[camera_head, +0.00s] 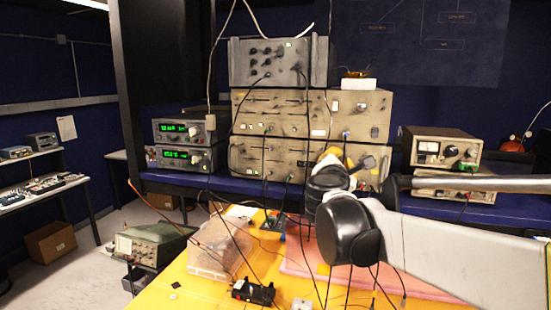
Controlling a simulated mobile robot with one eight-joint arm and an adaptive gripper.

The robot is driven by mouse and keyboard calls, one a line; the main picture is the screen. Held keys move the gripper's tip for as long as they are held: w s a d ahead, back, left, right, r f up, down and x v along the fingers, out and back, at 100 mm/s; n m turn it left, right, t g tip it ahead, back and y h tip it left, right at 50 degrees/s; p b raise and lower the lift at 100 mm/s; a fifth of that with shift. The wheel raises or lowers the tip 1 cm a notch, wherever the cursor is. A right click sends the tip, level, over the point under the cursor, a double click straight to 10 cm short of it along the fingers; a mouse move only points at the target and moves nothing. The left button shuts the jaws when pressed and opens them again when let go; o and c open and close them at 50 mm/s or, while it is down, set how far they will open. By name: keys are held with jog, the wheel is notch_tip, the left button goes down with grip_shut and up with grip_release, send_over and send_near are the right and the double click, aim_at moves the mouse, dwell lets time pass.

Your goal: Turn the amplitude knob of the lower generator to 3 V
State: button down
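Two dark units with green displays are stacked on the blue shelf at the left. The upper one (178,139) and the lower one (186,166) each have small knobs right of the display; the digits are too small to read surely. They look like the generators, but labels are not legible. I cannot tell which knob sets amplitude. My arm reaches in from the right, and my gripper (352,163) is in front of the right part of the beige stack, well to the right of the green-display units. Its fingers are small and partly hidden by my wrist.
Two meter boxes (441,147) stand at the right. The yellow table (160,298) holds a clear bin (219,250), a black device (253,292) and loose cables.

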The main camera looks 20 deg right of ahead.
jog(key=shift+m, duration=0.3)
jog(key=m, duration=0.8)
jog(key=shift+m, duration=0.4)
dwell(0.3)
jog(key=c, duration=1.3)
grip_release()
jog(key=shift+d, duration=0.1)
jog(key=shift+c, duration=0.2)
jog(key=shift+s+b, duration=0.1)
jog(key=shift+b, duration=0.2)
jog(key=v, duration=1.2)
jog(key=shift+r, duration=0.15)
